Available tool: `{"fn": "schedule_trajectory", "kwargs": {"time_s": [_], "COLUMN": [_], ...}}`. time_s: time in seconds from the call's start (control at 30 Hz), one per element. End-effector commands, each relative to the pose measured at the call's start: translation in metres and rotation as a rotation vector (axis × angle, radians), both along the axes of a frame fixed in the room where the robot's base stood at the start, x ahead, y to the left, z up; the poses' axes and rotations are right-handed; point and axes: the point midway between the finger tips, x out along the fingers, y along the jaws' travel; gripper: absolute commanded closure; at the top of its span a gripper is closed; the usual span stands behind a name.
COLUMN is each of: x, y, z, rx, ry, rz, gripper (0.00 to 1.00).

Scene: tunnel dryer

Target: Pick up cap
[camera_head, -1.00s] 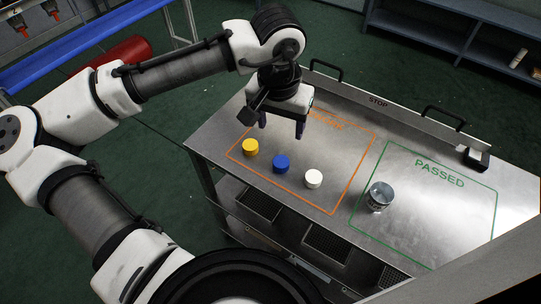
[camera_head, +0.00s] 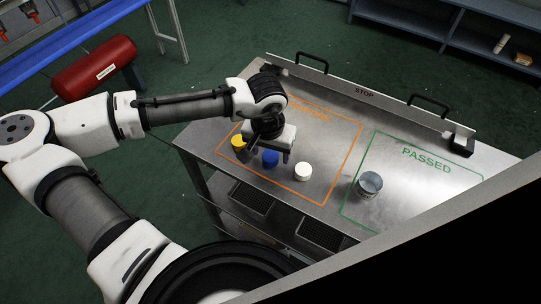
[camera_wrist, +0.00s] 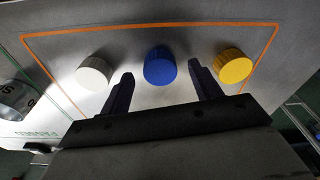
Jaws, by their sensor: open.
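Three caps stand in a row on the metal table inside the orange outline: a yellow cap (camera_head: 238,142), a blue cap (camera_head: 270,158) and a white cap (camera_head: 303,171). My gripper (camera_head: 268,158) is open and empty, over the blue cap. In the wrist view my gripper (camera_wrist: 161,85) has its two dark fingers spread, with the blue cap (camera_wrist: 159,66) just beyond and between the fingertips. The white cap (camera_wrist: 94,73) is left of the fingers and the yellow cap (camera_wrist: 233,66) is right of them. Whether the fingers reach down beside the blue cap is unclear.
A metal can (camera_head: 369,186) stands at the green PASSED outline, right of the caps. A raised STOP rail (camera_head: 364,92) with black handles runs along the table's back edge. The table between white cap and can is clear.

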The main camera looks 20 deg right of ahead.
Motion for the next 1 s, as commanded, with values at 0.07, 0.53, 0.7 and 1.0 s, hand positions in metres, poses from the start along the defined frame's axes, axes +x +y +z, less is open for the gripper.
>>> {"fn": "schedule_trajectory", "kwargs": {"time_s": [0.07, 0.53, 0.7, 1.0], "x": [0.0005, 0.0007, 0.0008, 0.0011], "y": [-0.0003, -0.0005, -0.0006, -0.0006], "z": [-0.0052, -0.0066, -0.0065, -0.0026], "rx": [0.001, 0.0, 0.0, -0.001], "ry": [-0.001, -0.001, -0.001, -0.002], "rz": [-0.001, -0.001, -0.001, 0.0], "gripper": [0.37, 0.67, 0.84, 0.85]}}
